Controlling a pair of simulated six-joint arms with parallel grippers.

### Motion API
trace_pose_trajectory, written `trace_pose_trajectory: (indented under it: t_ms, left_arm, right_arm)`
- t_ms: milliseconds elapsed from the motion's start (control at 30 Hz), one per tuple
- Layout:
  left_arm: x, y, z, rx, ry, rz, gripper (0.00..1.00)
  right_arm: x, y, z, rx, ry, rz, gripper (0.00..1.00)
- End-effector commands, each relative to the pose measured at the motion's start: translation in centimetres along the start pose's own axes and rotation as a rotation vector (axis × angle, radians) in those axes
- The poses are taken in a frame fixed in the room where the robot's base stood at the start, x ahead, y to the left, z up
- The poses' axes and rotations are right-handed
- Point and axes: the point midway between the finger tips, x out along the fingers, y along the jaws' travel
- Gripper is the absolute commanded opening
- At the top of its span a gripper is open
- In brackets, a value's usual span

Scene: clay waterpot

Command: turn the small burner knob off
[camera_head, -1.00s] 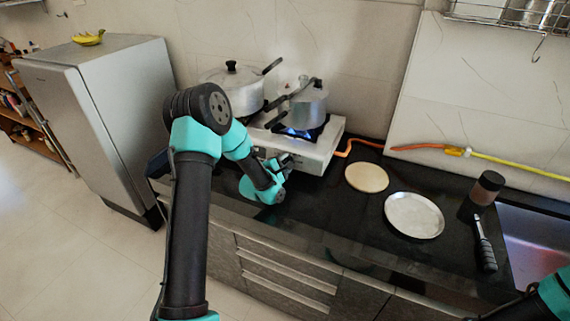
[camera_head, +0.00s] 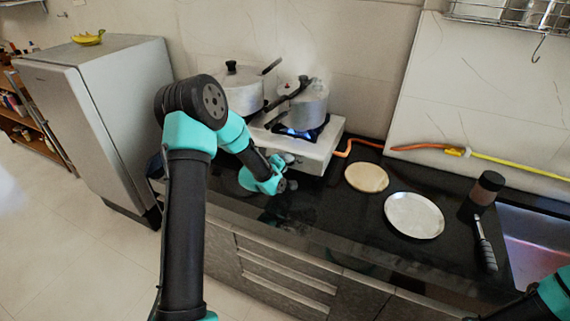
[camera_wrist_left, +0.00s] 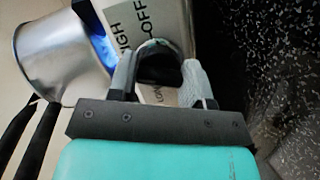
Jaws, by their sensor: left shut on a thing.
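The burner knob (camera_wrist_left: 158,70) is dark and round, on the stove's front panel beside the printed words OFF, HIGH and LOW in the left wrist view. My left gripper (camera_wrist_left: 163,76) is shut on it, one grey finger on each side. The stove (camera_head: 322,152) is a white unit on the counter; my left gripper (camera_head: 284,160) is at its front in the head view, where the knob is hidden. A blue flame (camera_head: 296,133) burns under the smaller pot (camera_head: 310,106), and it shows in the wrist view (camera_wrist_left: 100,48). My right gripper is out of frame.
A larger lidded pot (camera_head: 240,92) stands on the left burner. An orange hose (camera_head: 366,140) runs right from the stove. A round board (camera_head: 366,178), a metal plate (camera_head: 414,228), a jar (camera_head: 487,188) and a black-handled tool (camera_head: 486,252) lie on the dark counter (camera_head: 345,215).

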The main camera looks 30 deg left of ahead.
Motion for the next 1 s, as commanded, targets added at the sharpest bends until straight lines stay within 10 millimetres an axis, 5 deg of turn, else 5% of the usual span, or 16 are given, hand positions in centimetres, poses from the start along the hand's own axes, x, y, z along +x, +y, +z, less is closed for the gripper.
trace_pose_trajectory:
  t_ms: [1000]
  left_arm:
    - [0.04,0.08,0.05,0.921,0.0,-0.209,0.22]
  right_arm:
    - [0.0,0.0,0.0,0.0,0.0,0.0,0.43]
